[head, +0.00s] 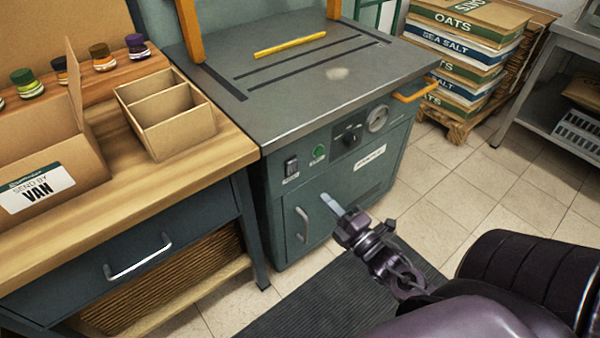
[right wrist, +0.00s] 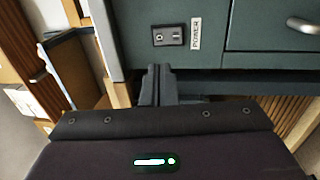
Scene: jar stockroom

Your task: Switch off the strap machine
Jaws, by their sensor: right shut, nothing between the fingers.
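The strap machine (head: 345,85) is a teal-grey cabinet with a grey slotted top. Its dark power switch (head: 291,166) is at the left of the front panel, and a green lamp or button (head: 319,152) is to its right. I cannot tell whether the lamp is lit. My right gripper (head: 331,202) is shut and empty, in front of the cabinet, lower than the switch and to its right in the head view. In the right wrist view the switch (right wrist: 167,36) sits beside a POWER label, beyond the shut fingertips (right wrist: 157,72) and apart from them. My left gripper is out of view.
A wooden bench (head: 110,222) with a divided cardboard box (head: 165,112), an open carton (head: 50,165) and several small jars adjoins the machine on the left. Sacks (head: 465,50) stand on a pallet at the back right. A dark mat (head: 320,300) covers the floor in front.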

